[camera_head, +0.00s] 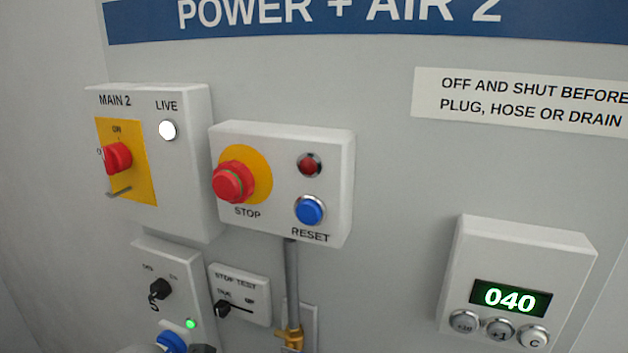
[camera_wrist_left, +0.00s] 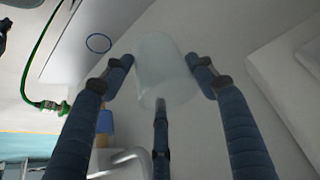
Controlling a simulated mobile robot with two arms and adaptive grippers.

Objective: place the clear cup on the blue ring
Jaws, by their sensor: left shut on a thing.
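The clear cup (camera_wrist_left: 165,62) shows in the left wrist view as a pale, see-through cylinder. It is between the dark blue fingers of my left gripper (camera_wrist_left: 160,78), which is shut on it. The blue ring (camera_wrist_left: 98,51) is a thin blue outline on a light surface, up and left of the cup in that view. The cup is apart from the ring in the picture; the height between them is hard to tell. The head view shows neither the cup, the ring nor my grippers. My right gripper is in no view.
The head view faces a grey wall with a main switch box (camera_head: 175,175), a stop and reset box (camera_head: 282,150) and a counter box reading 040 (camera_head: 525,255). In the left wrist view a green hose (camera_wrist_left: 45,48) runs at the left and a white box (camera_wrist_left: 285,85) stands at the right.

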